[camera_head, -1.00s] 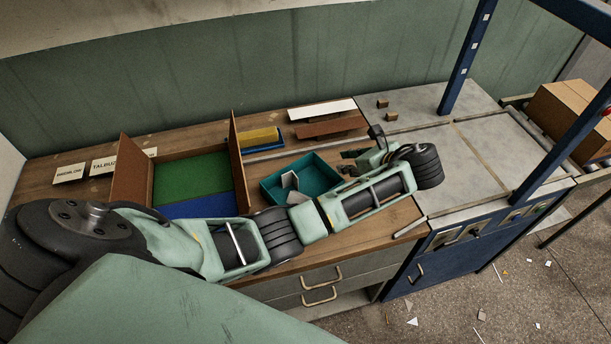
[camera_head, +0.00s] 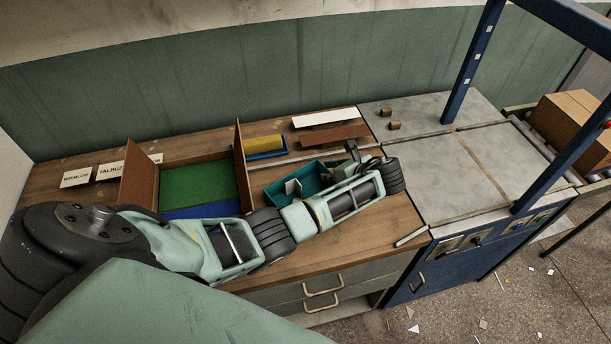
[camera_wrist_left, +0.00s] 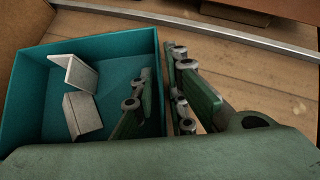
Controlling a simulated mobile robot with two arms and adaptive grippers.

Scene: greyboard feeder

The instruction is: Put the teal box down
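The teal box (camera_head: 308,173) is an open-topped tray on the right part of the wooden worktop, beside the brown-walled bin. It also shows in the left wrist view (camera_wrist_left: 30,95), with two pale angled pieces (camera_wrist_left: 82,95) inside. My left gripper (camera_head: 341,168) is at the box's right wall. In the left wrist view its fingers (camera_wrist_left: 161,65) straddle that wall, one inside and one outside, and look shut on it. The box looks level and low over the worktop. Its underside is hidden, so I cannot tell whether it touches the wood. My right gripper is not in view.
A brown-walled bin with green and blue panels (camera_head: 198,186) stands left of the box. A yellow-and-blue container (camera_head: 265,147), a white strip (camera_head: 323,118) and a brown strip (camera_head: 333,135) lie behind. Bare wood (camera_head: 375,222) lies in front; grey panels (camera_head: 450,170) are at right.

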